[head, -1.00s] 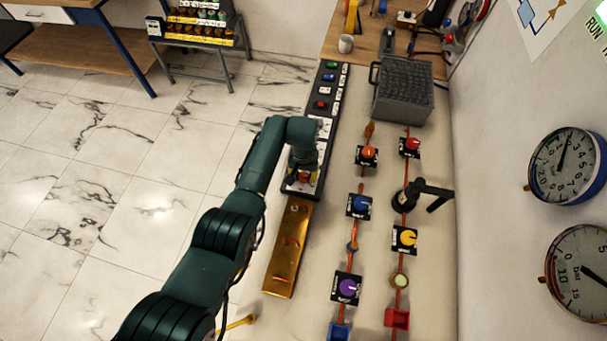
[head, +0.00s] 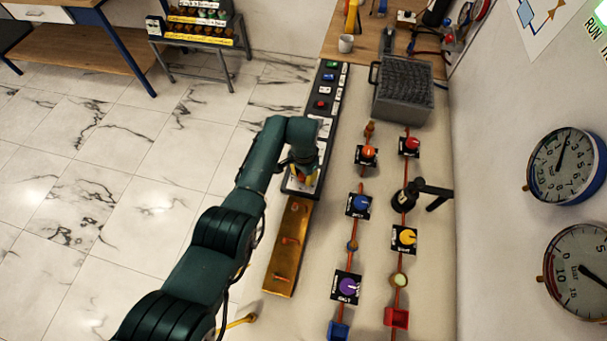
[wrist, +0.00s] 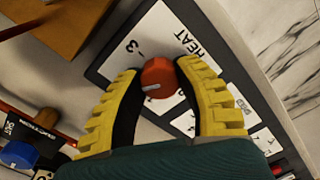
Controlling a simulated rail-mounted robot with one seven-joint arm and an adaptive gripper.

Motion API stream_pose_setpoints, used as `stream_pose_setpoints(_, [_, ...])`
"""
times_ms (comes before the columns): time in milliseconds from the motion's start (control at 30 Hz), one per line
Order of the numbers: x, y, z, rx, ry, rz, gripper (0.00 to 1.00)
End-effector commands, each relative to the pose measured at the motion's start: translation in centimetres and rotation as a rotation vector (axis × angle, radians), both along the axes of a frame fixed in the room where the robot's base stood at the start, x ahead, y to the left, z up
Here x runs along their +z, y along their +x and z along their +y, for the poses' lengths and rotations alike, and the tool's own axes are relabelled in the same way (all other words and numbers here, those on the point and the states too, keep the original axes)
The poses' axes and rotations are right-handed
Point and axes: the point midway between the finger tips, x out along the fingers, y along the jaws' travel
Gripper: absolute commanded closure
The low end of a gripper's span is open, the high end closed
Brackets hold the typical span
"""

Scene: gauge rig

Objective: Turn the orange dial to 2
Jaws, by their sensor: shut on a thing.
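The orange dial (wrist: 160,76) sits on a white plate marked HEAT (wrist: 180,50) in the wrist view. A white pointer mark on the dial points left and slightly down in that view. A printed 3 shows up and left of the dial; a 2 cannot be made out. My gripper (wrist: 157,72) has yellow ribbed fingers, one on each side of the dial, closed on it. In the head view my gripper (head: 303,178) is low over the near end of the dark panel (head: 325,108), and the arm largely hides the dial.
A brass plate (head: 287,245) lies just in front of the panel. To the right stand several other knobs on pipes, among them another orange one (head: 368,152), a blue one (head: 360,203) and a purple one (head: 348,287). A grey box (head: 403,92) stands behind them.

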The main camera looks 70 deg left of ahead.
Motion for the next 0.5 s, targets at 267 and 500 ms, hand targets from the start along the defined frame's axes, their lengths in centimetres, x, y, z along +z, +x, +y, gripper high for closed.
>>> stream_pose_setpoints(267, [-0.09,-0.03,-0.04,-0.004,0.000,0.001,1.00])
stream_pose_setpoints(500, [-0.09,-0.03,-0.04,-0.003,0.000,0.001,0.43])
